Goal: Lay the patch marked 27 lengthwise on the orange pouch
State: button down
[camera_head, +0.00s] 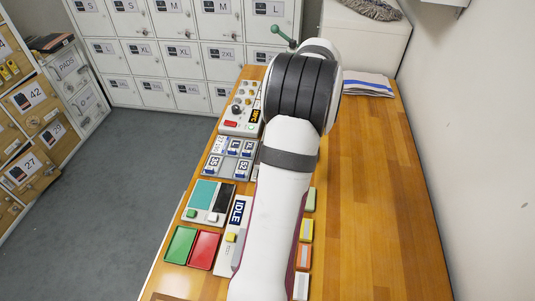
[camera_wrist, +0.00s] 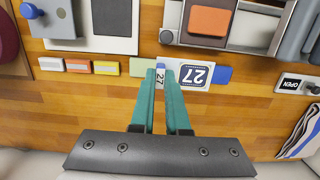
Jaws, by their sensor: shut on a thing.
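The patch marked 27 (camera_wrist: 195,77) is white with a dark blue square and a second, smaller 27 at its left part. My gripper (camera_wrist: 162,76) is shut on this left part with its two teal fingers. The right finger covers a strip of the patch. The orange pouch (camera_wrist: 79,66) lies flat in a row to the left of my gripper in the wrist view, apart from it. In the head view the orange pouch (camera_head: 303,257) is right of my arm, partly covered. My gripper and the patch are hidden there by my arm.
A yellow pouch (camera_wrist: 106,68) and a green pouch (camera_wrist: 133,68) lie between the orange pouch and my gripper. A white pouch (camera_wrist: 51,65) is beyond. A blue piece (camera_wrist: 223,74) shows past the patch. The right side of the wooden table (camera_head: 375,190) is clear.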

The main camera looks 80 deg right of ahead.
jog(key=shift+s+a+r, duration=0.1)
jog(key=shift+s+r, duration=0.1)
jog(key=shift+s, duration=0.3)
jog(key=shift+s+r, duration=0.2)
jog(key=shift+s, duration=0.25)
jog(key=w+d+f, duration=0.1)
jog(key=w+f, duration=0.1)
jog(key=w, duration=0.1)
jog(key=w+d+f, duration=0.2)
jog(key=w, duration=0.1)
jog(key=w+d+f, duration=0.1)
jog(key=w+f, duration=0.1)
jog(key=w, duration=0.1)
jog(key=shift+w+d+f, duration=0.35)
notch_tip(320, 180, down, 3)
jog(key=shift+w+f, duration=0.1)
jog(key=shift+f, duration=0.4)
jog(key=shift+f, duration=0.15)
jog(key=c, duration=0.9)
grip_release()
